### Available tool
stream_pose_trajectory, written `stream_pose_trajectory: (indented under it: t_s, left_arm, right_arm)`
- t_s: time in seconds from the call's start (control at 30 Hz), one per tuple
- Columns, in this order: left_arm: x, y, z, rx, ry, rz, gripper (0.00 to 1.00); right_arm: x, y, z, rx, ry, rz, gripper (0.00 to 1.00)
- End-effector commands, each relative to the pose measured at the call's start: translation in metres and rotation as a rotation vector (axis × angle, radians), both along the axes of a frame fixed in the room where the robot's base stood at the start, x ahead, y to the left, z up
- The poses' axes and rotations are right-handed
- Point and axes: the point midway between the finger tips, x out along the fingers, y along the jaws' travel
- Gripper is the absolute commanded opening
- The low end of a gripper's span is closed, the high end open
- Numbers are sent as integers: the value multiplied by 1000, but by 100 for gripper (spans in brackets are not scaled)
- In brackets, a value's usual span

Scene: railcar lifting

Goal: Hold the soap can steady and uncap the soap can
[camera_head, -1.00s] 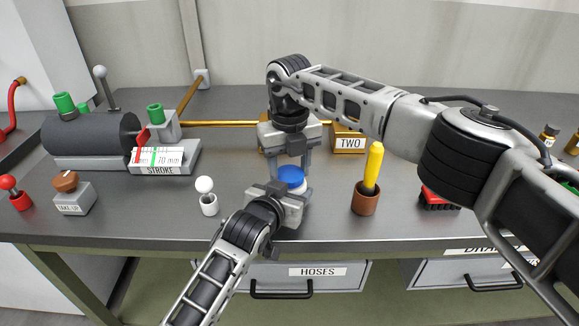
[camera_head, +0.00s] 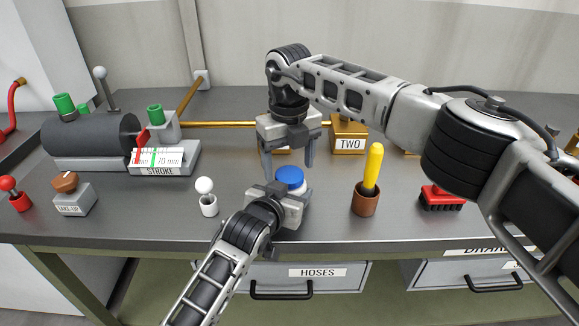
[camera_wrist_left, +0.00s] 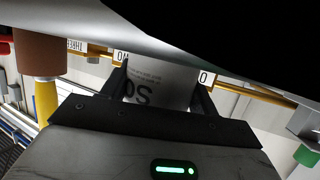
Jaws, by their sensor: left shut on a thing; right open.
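The soap can (camera_head: 299,193) is white with a round blue cap (camera_head: 290,176) on top. It is upright near the front of the bench, and its lower part is mostly hidden by my left gripper (camera_head: 285,194). That gripper is shut on the can's body. In the left wrist view, the can (camera_wrist_left: 156,84) shows white between the two dark fingers, with large dark letters upside down. My right gripper (camera_head: 289,160) points down above the cap. Its fingers are spread wider than the cap, with nothing between them.
A brown cup (camera_head: 364,203) with a yellow-handled tool (camera_head: 373,168) stands right of the can. A white-knobbed lever (camera_head: 207,197) stands to the left. Behind are a brass block marked TWO (camera_head: 349,136) and a STROKE gauge (camera_head: 158,160). The HOSES drawer (camera_head: 318,272) is below the bench edge.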

Motion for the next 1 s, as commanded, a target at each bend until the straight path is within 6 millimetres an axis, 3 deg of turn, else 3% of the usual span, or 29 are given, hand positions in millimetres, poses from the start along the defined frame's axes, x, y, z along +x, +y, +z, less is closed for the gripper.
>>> stream_pose_trajectory:
  t_s: [0.1,0.27,0.63,0.77,1.0]
  left_arm:
    - [0,0,-1,1,3,0,0]
    - [0,0,-1,1,3,0,0]
    - [0,0,-1,1,3,0,0]
    - [0,0,-1,1,3,0,0]
    - [0,0,-1,1,3,0,0]
  right_arm:
    - [1,-1,18,0,-4,-2,72]
    - [0,0,29,0,0,-17,70]
    - [0,0,58,0,2,-438,70]
    - [0,-1,50,-2,3,-479,70]
    - [-1,-1,13,-2,4,-478,70]
